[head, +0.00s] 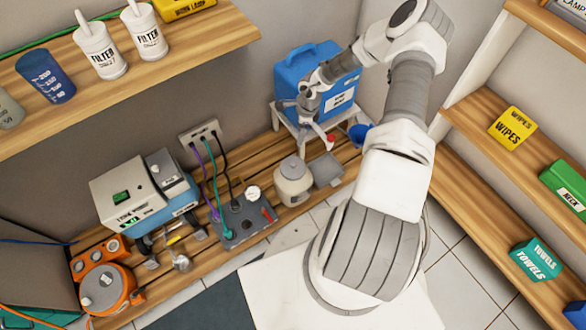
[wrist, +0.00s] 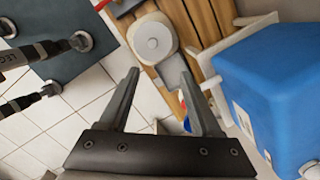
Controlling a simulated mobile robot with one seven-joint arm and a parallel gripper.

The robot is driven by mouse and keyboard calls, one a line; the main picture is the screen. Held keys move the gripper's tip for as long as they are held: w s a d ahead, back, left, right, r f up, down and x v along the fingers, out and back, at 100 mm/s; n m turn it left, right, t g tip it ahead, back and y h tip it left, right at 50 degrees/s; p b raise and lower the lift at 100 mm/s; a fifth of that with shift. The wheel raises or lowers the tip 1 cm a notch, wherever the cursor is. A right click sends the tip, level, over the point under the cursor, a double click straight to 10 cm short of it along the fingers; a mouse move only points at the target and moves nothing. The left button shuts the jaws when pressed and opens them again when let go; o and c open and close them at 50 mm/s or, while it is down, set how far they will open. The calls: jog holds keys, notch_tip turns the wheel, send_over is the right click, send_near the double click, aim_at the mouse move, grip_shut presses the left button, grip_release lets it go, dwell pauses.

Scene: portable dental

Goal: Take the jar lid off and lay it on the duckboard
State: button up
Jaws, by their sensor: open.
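The cream jar (head: 292,188) stands upright on the slatted wooden duckboard (head: 158,290). Its pale round lid (head: 292,167), with a small knob, sits on top. In the wrist view the lid (wrist: 153,40) shows from above, beyond my fingertips, with duckboard slats (wrist: 207,18) to its right. My gripper (head: 311,104) is up by the blue water container, behind and above the jar in the head view. In the wrist view my gripper (wrist: 160,74) is open, with nothing between its fingers and the lid apart from them.
A grey block (head: 326,170) stands close right of the jar. A grey panel (head: 242,222) with hoses and a gauge lies to its left. The blue container (head: 305,72) rests on a white stand (head: 292,122).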

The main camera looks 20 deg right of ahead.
jog(key=b, duration=0.4)
send_over(293, 163)
jog(key=f, duration=1.2)
jog(key=shift+s+d+f, duration=0.15)
jog(key=shift+s+d, duration=0.15)
jog(key=shift+w+a+f+b, duration=0.1)
jog(key=shift+f+b, duration=0.6)
jog(key=shift+f, duration=0.8)
jog(key=shift+w+a+f+b, duration=0.1)
jog(key=shift+f+b, duration=0.6)
jog(key=shift+f, duration=0.75)
jog(key=shift+c, duration=0.2)
grip_shut()
